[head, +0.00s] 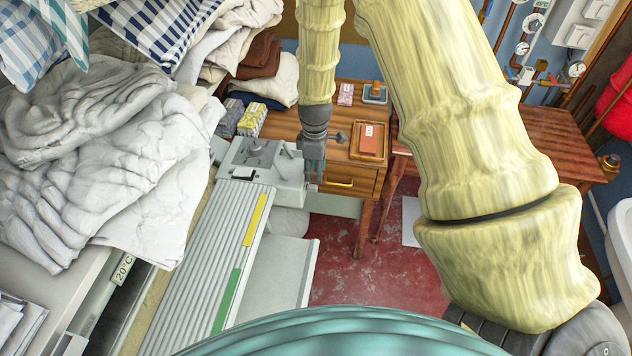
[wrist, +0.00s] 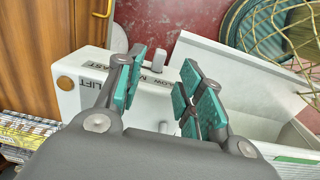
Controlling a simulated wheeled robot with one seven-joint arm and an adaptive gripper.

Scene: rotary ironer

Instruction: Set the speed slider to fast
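The ironer's pale control box (head: 262,165) stands at the end of the slatted ironer bed in the head view. In the wrist view the control box (wrist: 75,100) carries a LIFT label and a speed label (wrist: 155,82), partly hidden by a finger, with parts of SLOW and FAST readable. A grey slider knob (wrist: 158,62) sticks up at the box's far edge beside that label. My gripper (wrist: 163,66) is open, its teal-padded fingers apart, with the knob seen in the gap between them. Contact cannot be told. In the head view my gripper (head: 314,165) hangs beside the box and hides the slider.
A wooden side table (head: 335,150) with a drawer stands just behind. White linen (head: 90,150) is piled at left. A wire basket (wrist: 285,30) shows at the wrist view's upper right. Red floor (head: 350,270) lies open to the right of the ironer.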

